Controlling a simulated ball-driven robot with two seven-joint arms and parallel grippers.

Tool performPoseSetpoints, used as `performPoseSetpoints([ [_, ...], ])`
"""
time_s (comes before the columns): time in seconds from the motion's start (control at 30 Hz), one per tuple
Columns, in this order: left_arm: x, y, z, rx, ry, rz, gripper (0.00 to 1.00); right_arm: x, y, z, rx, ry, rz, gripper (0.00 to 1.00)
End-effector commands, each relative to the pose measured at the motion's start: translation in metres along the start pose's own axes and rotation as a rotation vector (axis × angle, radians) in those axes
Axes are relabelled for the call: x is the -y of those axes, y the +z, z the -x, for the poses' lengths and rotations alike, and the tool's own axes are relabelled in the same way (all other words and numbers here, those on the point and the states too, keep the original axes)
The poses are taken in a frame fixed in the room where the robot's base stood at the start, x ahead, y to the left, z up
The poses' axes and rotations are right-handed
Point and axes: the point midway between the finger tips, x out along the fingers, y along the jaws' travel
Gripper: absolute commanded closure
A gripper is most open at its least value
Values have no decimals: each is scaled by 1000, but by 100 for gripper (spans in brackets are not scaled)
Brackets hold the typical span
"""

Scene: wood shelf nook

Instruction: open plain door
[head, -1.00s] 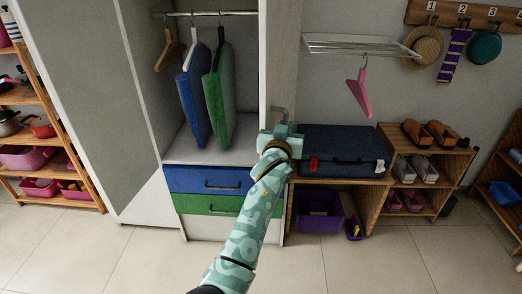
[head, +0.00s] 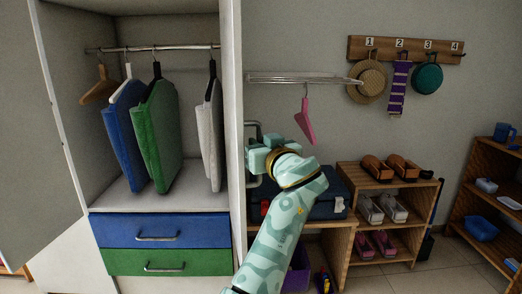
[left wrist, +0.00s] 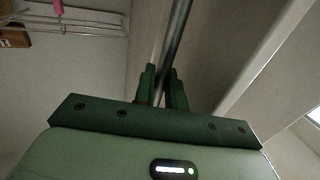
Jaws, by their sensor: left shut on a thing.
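The plain door (head: 235,130) is a pale panel seen nearly edge-on at the right side of the wardrobe opening. It stands open, with the wardrobe interior showing to its left. Its grey bar handle (head: 252,126) is on the face turned to the right. My left gripper (head: 257,155) is at this handle, shut on it, and partly hides it. In the left wrist view the green fingers (left wrist: 162,88) close around the grey handle bar (left wrist: 177,35). My right gripper is not in view.
Another wardrobe door (head: 35,150) stands open at the left. Inside are hanging garments (head: 155,135) above a blue drawer (head: 160,230) and a green drawer (head: 165,262). To the right, a dark blue suitcase (head: 328,190) lies on a low wooden shelf (head: 342,232) beside my arm.

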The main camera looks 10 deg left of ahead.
Motion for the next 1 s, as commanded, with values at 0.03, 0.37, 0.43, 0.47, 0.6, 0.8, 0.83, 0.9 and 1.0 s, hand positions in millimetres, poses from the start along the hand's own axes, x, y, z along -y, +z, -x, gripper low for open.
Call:
performPoseSetpoints([
  [0.03, 1, 0, -2, 0, -6, 1, 100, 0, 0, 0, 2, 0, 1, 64],
  [0.37, 2, -2, -2, -1, -10, 2, 100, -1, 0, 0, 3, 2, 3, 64],
  [0.43, 2, -2, -2, -1, -10, 2, 82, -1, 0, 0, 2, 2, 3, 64],
  [0.47, 2, -2, -2, -1, -9, 2, 74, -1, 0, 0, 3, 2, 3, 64],
  [0.6, 2, -1, -2, -1, -8, 1, 70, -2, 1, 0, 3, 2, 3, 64],
  [0.8, 1, -1, 1, -1, -7, 0, 70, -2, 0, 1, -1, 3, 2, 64],
  [0.83, 1, -2, 3, -1, -7, 0, 70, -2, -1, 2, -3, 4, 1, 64],
  [0.9, 1, -4, 11, -3, -6, 1, 70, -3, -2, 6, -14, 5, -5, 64],
  [1.0, 2, -7, 32, -3, -5, 2, 70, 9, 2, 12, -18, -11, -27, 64],
])
